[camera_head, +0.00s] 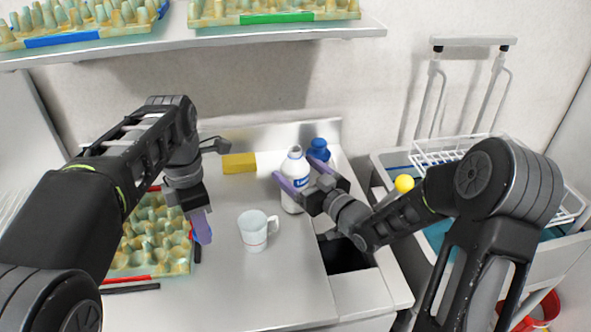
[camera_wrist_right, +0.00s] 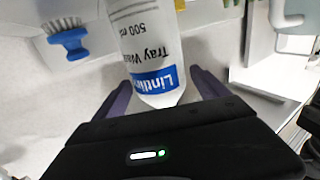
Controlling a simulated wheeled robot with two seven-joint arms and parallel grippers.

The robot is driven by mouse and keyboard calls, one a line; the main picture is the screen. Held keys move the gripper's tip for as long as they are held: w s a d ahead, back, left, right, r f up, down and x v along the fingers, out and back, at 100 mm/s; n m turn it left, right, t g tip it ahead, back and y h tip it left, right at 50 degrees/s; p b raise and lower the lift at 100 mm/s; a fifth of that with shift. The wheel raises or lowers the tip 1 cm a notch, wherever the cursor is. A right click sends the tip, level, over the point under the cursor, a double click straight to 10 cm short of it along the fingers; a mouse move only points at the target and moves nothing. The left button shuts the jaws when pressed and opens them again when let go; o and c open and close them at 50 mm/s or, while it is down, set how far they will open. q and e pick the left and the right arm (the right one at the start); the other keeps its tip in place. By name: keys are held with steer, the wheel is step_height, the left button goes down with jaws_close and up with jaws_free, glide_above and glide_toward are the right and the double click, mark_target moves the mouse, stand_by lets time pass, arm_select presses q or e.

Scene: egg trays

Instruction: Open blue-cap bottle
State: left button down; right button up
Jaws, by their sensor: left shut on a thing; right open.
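A white bottle (camera_head: 293,196) with a blue label stands upright on the counter near the back. I see no clear blue cap on its pale top in the head view. The bottle (camera_wrist_right: 148,62) fills the middle of the right wrist view, its top out of frame. My right gripper (camera_head: 302,176) is open, its purple fingers on either side of the bottle. My left gripper (camera_head: 203,229) points down left of the white mug, away from the bottle. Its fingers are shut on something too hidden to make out.
A white mug (camera_head: 252,232) stands between the grippers. A yellow sponge (camera_head: 239,163) and a blue brush (camera_head: 318,149) lie at the back. An egg tray (camera_head: 150,265) is at left; a dark opening (camera_head: 345,256) is right. A shelf (camera_head: 200,44) hangs above.

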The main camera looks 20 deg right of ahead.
arm_select(q)
step_height(320, 180, down, 2)
steer(key=shift+f+b, duration=0.15)
steer(key=shift+b, duration=0.85)
arm_select(e)
steer(key=v, duration=1.1)
steer(key=shift+f, duration=0.1)
